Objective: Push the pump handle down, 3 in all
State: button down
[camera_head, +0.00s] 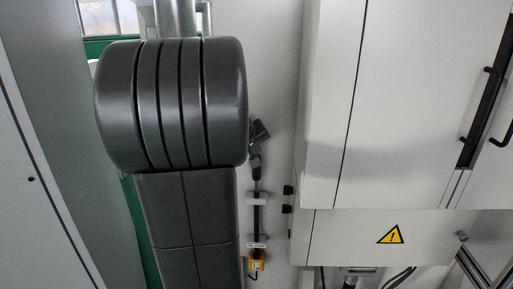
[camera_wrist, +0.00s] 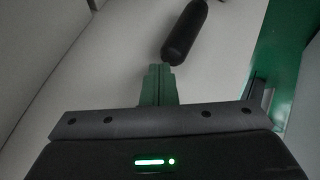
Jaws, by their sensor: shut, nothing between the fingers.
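In the wrist view, a black rounded bar (camera_wrist: 185,32), which looks like the pump handle's grip, lies just beyond my fingertips. My gripper (camera_wrist: 158,72) is shut and empty, its fingers together below the lower end of the bar. I cannot tell whether they touch it.
In the head view, white cabinets (camera_head: 420,75) with black handles (camera_head: 487,90) fill the right side, with a yellow warning sign (camera_head: 390,235). A green post (camera_wrist: 285,60) stands right in the wrist view.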

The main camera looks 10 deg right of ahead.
jog(key=shift+r+p, duration=0.85)
jog(key=shift+r, duration=0.45)
notch_tip(320, 180, up, 5)
jog(key=p, duration=0.3)
jog(key=shift+p, duration=0.35)
